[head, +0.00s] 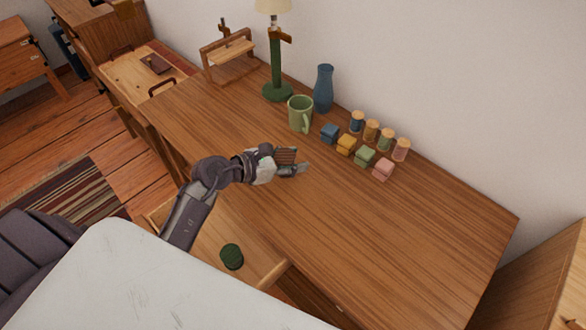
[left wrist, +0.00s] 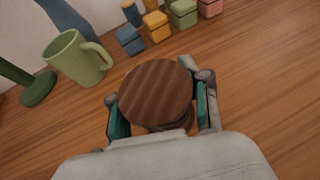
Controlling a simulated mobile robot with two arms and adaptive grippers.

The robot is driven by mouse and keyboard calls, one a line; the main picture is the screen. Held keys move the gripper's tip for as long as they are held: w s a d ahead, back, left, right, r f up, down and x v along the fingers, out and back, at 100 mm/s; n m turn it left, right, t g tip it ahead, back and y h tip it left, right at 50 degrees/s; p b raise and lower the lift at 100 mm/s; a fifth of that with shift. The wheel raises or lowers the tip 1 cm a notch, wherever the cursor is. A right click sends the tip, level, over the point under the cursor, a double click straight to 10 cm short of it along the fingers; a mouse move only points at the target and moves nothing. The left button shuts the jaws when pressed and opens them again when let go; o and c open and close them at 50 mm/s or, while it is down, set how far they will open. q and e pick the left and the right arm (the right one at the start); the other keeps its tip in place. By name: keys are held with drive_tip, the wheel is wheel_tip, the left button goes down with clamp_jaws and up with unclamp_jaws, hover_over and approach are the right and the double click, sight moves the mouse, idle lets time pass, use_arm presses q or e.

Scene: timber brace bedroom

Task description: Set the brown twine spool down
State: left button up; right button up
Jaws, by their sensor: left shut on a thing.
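The brown twine spool (left wrist: 156,92) is a round brown piece with a striped flat top, held between the teal-padded fingers of my left gripper (left wrist: 160,108) in the left wrist view. In the head view the left gripper (head: 290,163) is shut on the brown spool (head: 286,155) over the wooden desk (head: 330,220), in front of the green mug. I cannot tell whether the spool touches the desk. My right gripper is not in view.
A green mug (head: 300,114), a blue vase (head: 323,88) and a green lamp (head: 277,70) stand at the back. Several small coloured blocks and cork-topped jars (head: 371,130) line the wall side. A dark green cylinder (head: 231,256) sits in an open drawer (head: 258,262). The desk's right part is clear.

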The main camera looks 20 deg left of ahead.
use_arm(q)
drive_tip(key=shift+f, duration=1.85)
drive_tip(key=shift+f, duration=0.1)
drive_tip(key=o, duration=1.2)
drive_tip(key=shift+c, duration=0.2)
